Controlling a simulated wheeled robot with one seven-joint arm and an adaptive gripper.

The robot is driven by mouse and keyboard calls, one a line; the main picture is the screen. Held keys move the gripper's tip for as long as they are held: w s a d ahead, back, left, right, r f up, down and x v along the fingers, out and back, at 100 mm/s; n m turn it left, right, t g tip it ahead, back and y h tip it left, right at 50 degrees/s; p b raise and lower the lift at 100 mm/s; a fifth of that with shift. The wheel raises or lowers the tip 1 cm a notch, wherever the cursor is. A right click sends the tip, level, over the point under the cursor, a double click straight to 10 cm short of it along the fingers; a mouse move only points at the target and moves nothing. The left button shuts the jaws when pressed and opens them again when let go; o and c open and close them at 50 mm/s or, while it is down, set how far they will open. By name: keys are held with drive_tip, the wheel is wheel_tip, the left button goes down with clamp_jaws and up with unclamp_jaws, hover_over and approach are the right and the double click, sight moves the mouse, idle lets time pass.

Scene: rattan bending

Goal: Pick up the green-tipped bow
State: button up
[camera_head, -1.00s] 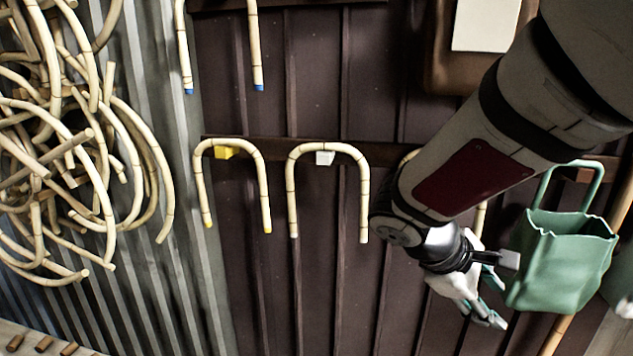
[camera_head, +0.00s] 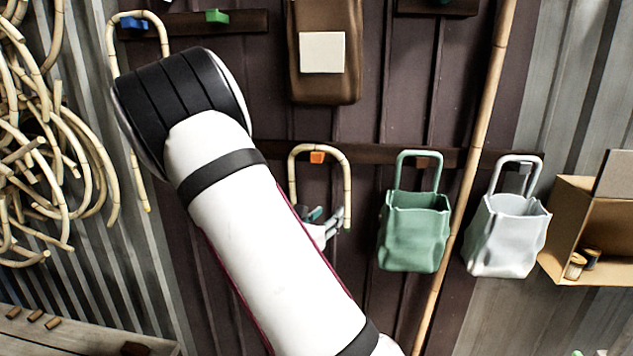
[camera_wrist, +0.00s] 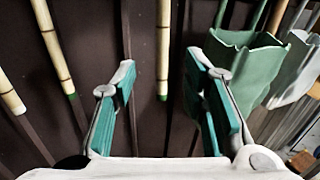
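The green-tipped bow (camera_head: 347,185) is a pale, arched cane hanging on an orange peg. In the wrist view its two legs, left (camera_wrist: 55,45) and right (camera_wrist: 163,45), end in green tips. My gripper (camera_head: 322,217) is at the bow's lower end in the head view, partly hidden by my arm. In the wrist view my gripper (camera_wrist: 162,75) is open, with teal pads on both fingers. The right leg's tip shows between the fingers, with gaps on both sides. The left leg is outside the left finger. How far the leg is in depth is unclear.
A green bag (camera_head: 414,232) and a white bag (camera_head: 507,237) hang right of the bow. A bamboo pole (camera_head: 467,175) stands between them. A yellow-tipped bow (camera_head: 140,180) shows left of my arm. Bent canes (camera_head: 60,140) crowd the far left.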

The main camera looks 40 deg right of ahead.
sight(345, 199)
drive_tip(key=x, duration=1.2)
drive_tip(key=shift+d+f+p, duration=0.1)
drive_tip(key=shift+d+p, duration=0.1)
drive_tip(key=shift+p, duration=0.2)
drive_tip(key=shift+s, duration=0.1)
clamp_jaws()
